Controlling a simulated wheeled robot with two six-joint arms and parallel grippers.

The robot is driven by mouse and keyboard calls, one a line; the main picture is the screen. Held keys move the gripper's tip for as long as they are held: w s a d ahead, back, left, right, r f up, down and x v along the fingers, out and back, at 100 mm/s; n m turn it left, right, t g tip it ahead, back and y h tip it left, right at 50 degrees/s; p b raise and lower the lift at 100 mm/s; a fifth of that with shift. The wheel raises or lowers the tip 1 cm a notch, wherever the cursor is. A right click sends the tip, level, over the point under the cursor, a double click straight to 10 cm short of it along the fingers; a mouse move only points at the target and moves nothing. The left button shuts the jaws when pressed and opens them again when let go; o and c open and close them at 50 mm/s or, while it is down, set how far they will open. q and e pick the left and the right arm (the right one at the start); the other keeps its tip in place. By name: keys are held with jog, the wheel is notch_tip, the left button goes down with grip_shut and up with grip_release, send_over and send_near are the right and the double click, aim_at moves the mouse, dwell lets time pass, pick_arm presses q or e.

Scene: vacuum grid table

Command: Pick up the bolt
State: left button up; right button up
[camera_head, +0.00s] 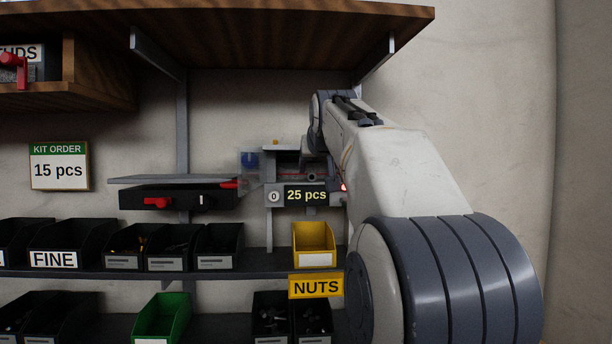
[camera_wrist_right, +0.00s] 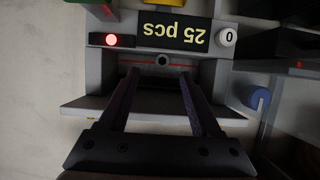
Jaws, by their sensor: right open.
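I cannot pick out the bolt for sure. A small dark round thing (camera_wrist_right: 162,60) shows in the wrist view beyond my fingertips, in the opening of a grey counting device (camera_wrist_right: 90,85); I cannot tell if it is a bolt end or a hole. My right gripper (camera_wrist_right: 158,78) is open, with its two dark fingers pointing toward that opening and nothing visible between them. In the head view my right arm reaches to the same device (camera_head: 270,222), which has a "25 pcs" display (camera_head: 306,195); the arm hides part of it. My left gripper is not in view.
A black drawer unit (camera_head: 180,202) with red handles is left of the device. Several black bins (camera_head: 219,243), a yellow bin (camera_head: 314,240) and a green bin (camera_head: 162,318) line the shelves below. A wooden shelf (camera_head: 270,35) hangs above.

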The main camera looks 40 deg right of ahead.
aim_at(312, 176)
jog(key=p+x, duration=0.2)
jog(key=x, duration=0.3)
jog(key=shift+w+a+r, duration=0.1)
jog(key=shift+a, duration=0.05)
jog(key=shift+w, duration=0.3)
grip_shut()
